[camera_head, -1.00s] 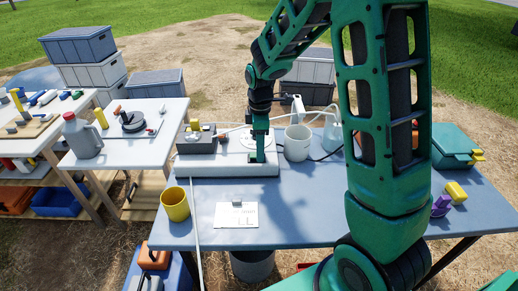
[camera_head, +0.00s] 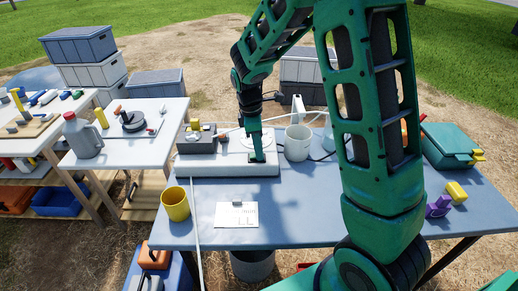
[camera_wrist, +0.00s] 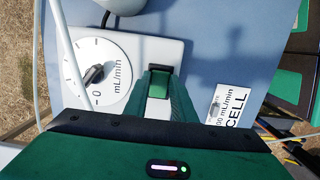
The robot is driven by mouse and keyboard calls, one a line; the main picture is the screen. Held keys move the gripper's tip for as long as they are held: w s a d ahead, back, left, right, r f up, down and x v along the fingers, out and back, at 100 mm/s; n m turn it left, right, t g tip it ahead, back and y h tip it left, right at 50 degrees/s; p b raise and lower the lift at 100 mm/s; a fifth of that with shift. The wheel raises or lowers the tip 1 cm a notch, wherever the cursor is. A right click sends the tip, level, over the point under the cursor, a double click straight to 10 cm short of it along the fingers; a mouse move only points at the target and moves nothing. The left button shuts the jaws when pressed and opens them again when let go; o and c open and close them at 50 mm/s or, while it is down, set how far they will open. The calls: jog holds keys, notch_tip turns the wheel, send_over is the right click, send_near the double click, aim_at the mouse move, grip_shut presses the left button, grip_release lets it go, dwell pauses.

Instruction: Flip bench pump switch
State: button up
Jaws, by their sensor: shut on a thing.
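The bench pump (camera_head: 205,170) is a white box on the blue table, and its top also shows in the wrist view (camera_wrist: 120,45). A round white dial (camera_wrist: 82,62) with a dark knob sits left of the switch. The pump switch (camera_wrist: 158,86) is a small green rocker in a dark frame at the pump's edge. My gripper (camera_head: 257,157) points down at the pump's right front corner. In the wrist view my gripper (camera_wrist: 161,92) has its green fingers on either side of the switch, shut on it. The fingers hide the switch in the head view.
A yellow cup (camera_head: 175,204) and a white card (camera_head: 236,215) stand in front of the pump. A white beaker (camera_head: 298,143) with tubing is right of it. A thin rod (camera_head: 195,215) lies near the cup.

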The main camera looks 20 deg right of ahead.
aim_at(252, 155)
jog(key=shift+w+a+h, duration=0.1)
jog(key=shift+h, duration=0.2)
jog(key=o, duration=1.1)
jog(key=shift+c, duration=0.2)
jog(key=shift+r, duration=0.15)
notch_tip(252, 155, up, 10)
jog(key=a, duration=0.2)
jog(key=shift+w+r, duration=0.15)
jog(key=shift+w, duration=0.3)
